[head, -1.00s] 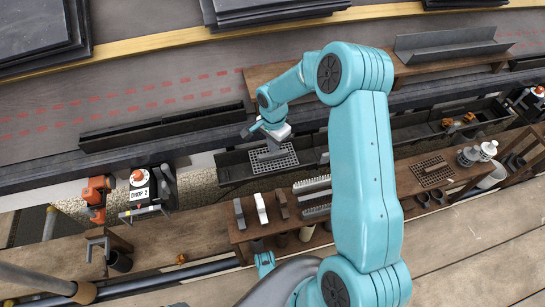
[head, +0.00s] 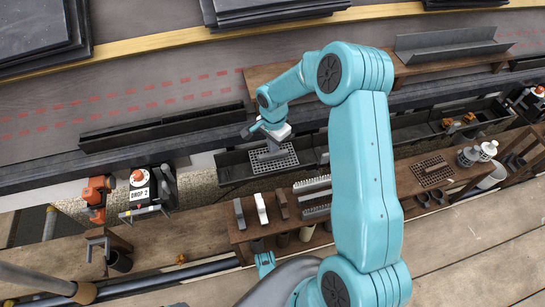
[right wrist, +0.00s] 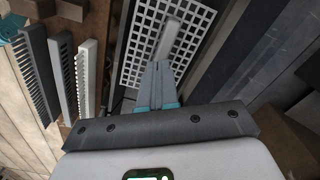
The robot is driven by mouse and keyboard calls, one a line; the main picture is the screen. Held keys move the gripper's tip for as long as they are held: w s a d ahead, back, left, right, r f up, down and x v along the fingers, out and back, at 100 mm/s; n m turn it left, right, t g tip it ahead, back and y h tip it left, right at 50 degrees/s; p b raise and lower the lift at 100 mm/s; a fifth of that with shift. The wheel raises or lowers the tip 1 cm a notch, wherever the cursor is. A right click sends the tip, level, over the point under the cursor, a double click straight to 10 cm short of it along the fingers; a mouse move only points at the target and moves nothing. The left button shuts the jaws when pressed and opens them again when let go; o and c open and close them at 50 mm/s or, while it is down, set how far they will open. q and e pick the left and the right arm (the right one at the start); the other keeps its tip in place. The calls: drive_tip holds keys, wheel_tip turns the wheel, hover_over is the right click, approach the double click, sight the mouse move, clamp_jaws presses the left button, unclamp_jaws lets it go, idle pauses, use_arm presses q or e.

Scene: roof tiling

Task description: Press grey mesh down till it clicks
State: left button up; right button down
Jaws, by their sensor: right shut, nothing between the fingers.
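The grey mesh (head: 288,158) is a flat square grid lying in the dark gutter trough, and it also shows in the right wrist view (right wrist: 198,22). A plain pale grey bar lies across its middle in the wrist view. My right gripper (head: 271,148) is over the mesh, pointing down; its fingers (right wrist: 157,68) are shut with nothing between them. The fingertips are at or just above the mesh; I cannot tell if they touch it. Whether the mesh sits flush is also unclear. My left gripper is not in view.
A wooden bench (head: 385,192) in front of the gutter (head: 232,169) holds small grey and white pieces, comb strips (head: 312,184) and a brown grid (head: 432,172). Dark slates (head: 265,10) lie on the roof behind.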

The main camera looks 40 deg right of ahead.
drive_tip(key=shift+f+b, duration=0.75)
drive_tip(key=shift+f, duration=0.15)
idle(0.6)
drive_tip(key=shift+r, duration=0.15)
idle(0.4)
wheel_tip(320, 180, up, 9)
drive_tip(key=p, duration=0.5)
idle(0.6)
